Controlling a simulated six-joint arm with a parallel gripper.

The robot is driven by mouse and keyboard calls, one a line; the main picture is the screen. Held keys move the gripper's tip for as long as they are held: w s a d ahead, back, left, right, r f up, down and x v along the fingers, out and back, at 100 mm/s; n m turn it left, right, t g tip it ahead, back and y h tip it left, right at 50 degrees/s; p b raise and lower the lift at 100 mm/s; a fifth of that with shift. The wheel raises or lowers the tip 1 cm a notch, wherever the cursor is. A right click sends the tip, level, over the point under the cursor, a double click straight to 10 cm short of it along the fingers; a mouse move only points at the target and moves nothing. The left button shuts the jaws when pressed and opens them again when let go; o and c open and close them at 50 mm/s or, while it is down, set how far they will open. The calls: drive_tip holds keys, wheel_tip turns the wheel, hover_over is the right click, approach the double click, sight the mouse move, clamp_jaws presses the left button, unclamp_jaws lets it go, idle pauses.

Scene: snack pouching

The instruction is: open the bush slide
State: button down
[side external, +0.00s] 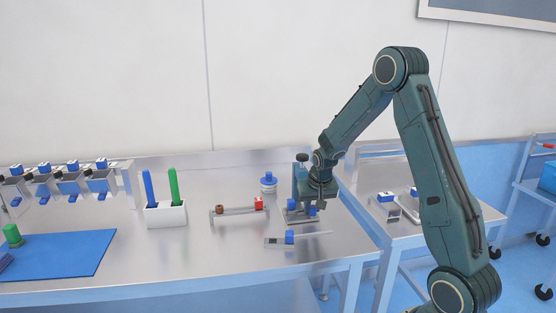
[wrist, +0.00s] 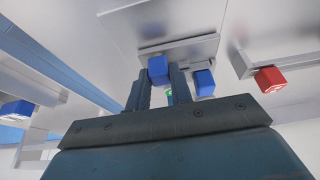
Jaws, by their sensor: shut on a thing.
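My gripper (side external: 306,208) points down at the right part of the steel bench, at a small metal fixture with blue blocks. In the wrist view my gripper (wrist: 160,82) is shut on a blue knob (wrist: 158,67), which shows between its fingertips beside a metal slide plate (wrist: 190,50). A second blue block (wrist: 204,83) stands just right of the fingers. I see no readable label marking the bush slide, and the fingers hide part of the fixture.
A flat metal piece with a blue block (side external: 289,237) lies in front of my gripper. Left of it are a rail with a red block (side external: 258,202), a white holder (side external: 165,215) with blue and green sticks, and a blue mat (side external: 62,255). A side cart (side external: 420,225) stands right.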

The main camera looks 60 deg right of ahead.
drive_tip(key=shift+s+a, duration=0.75)
drive_tip(key=shift+s, duration=0.05)
drive_tip(key=c, duration=1.2)
unclamp_jaws()
drive_tip(key=shift+c, duration=0.2)
drive_tip(key=shift+r, duration=0.15)
drive_tip(key=v, duration=1.3)
drive_tip(key=shift+r, duration=0.25)
drive_tip(key=shift+s+a, duration=0.1)
drive_tip(key=shift+a, duration=0.05)
